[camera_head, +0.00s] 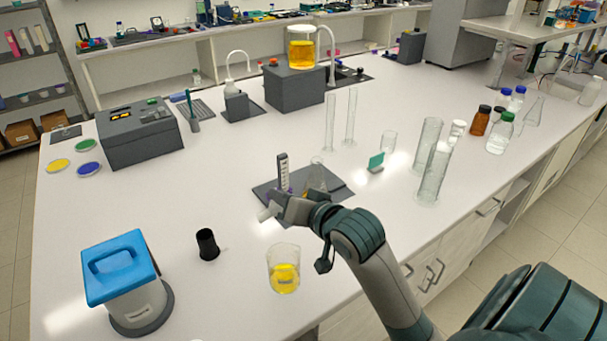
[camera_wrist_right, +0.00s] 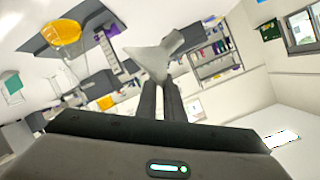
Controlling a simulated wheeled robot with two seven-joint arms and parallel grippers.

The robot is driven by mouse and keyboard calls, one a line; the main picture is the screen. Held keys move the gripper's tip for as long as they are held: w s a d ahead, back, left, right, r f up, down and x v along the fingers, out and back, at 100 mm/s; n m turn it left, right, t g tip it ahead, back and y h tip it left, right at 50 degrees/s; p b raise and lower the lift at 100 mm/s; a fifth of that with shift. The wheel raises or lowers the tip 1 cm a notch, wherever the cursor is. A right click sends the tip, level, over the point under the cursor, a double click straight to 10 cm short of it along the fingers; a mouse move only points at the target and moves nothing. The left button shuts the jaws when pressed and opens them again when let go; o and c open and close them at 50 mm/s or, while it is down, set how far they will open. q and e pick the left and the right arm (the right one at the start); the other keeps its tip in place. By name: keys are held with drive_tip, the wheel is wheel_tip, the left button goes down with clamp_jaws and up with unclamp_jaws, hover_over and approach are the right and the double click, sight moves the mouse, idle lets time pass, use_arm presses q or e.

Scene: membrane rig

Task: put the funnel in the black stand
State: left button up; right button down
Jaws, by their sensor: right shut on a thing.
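My right gripper (camera_head: 278,207) is shut on a pale, whitish funnel (camera_head: 264,214), held tilted above the bench near the front left edge of a dark grey mat. In the right wrist view the funnel (camera_wrist_right: 152,58) sits at the tips of the closed fingers (camera_wrist_right: 162,88), with its wide cone toward the left and its narrower end toward the upper right. The black stand (camera_head: 207,244) is a small, upright black cup-like piece on the white bench. It is to the left of and nearer than the gripper, apart from the funnel. My left gripper is not in view.
A beaker of yellow liquid (camera_head: 284,270) stands in front of the gripper. A blue-lidded box (camera_head: 120,268) stands left of the black stand. The dark mat (camera_head: 338,192) bears a rack and glassware, partly hidden by my arm. Bench between stand and mat is clear.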

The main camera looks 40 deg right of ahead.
drive_tip(key=a+f+b, duration=0.1)
drive_tip(key=a+f, duration=0.2)
drive_tip(key=a, duration=0.8)
wheel_tip(320, 180, down, 7)
drive_tip(key=a+b, duration=0.1)
drive_tip(key=b, duration=0.6)
drive_tip(key=shift+a+b, duration=0.2)
drive_tip(key=shift+b, duration=0.1)
drive_tip(key=shift+r, duration=0.1)
